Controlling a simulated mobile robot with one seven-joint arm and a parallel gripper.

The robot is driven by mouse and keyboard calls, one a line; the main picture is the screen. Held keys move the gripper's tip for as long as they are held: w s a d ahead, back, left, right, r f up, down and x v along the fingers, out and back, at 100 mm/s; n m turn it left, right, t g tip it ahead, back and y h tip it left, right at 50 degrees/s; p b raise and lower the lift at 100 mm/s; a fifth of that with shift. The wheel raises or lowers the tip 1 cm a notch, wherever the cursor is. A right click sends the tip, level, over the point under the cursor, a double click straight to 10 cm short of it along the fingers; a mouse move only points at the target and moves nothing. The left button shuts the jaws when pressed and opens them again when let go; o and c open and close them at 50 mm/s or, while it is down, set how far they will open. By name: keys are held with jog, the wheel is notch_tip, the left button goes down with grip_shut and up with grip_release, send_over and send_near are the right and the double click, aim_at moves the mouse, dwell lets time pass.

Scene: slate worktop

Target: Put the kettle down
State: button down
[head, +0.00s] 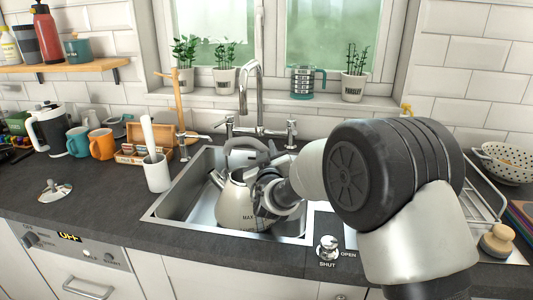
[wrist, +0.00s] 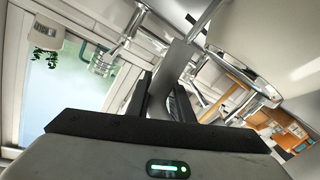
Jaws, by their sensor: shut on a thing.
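The cream kettle (head: 236,208), with dark lettering and a grey handle, is over the left part of the steel sink basin (head: 196,178). It looks about upright; I cannot tell whether its base touches the sink floor. My gripper (head: 268,192) is at its right side, shut on it, and my wrist hides part of the body. In the wrist view, a grey part of the kettle, likely its handle, runs between the fingers of my gripper (wrist: 166,98). The kettle's pale body (wrist: 275,40) fills the upper right there.
The tap (head: 252,95) stands behind the basin. A white cup with a brush (head: 157,172) stands left of the sink, with orange (head: 101,144) and teal mugs beyond. The slate worktop (head: 95,205) at front left is mostly clear. A wooden-topped brush (head: 497,240) is at right.

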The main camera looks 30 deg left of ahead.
jog(key=shift+w+a+f, duration=0.35)
jog(key=shift+w+a, duration=0.05)
jog(key=shift+w, duration=0.15)
jog(key=shift+f+b, duration=0.15)
jog(key=shift+b, duration=0.2)
jog(key=c, duration=1.6)
grip_release()
jog(key=shift+d+f, duration=0.1)
jog(key=shift+f, duration=0.1)
jog(key=shift+o, duration=0.2)
jog(key=v, duration=0.7)
jog(key=shift+s+p, duration=0.3)
jog(key=shift+p, duration=0.05)
jog(key=shift+d+r, duration=0.15)
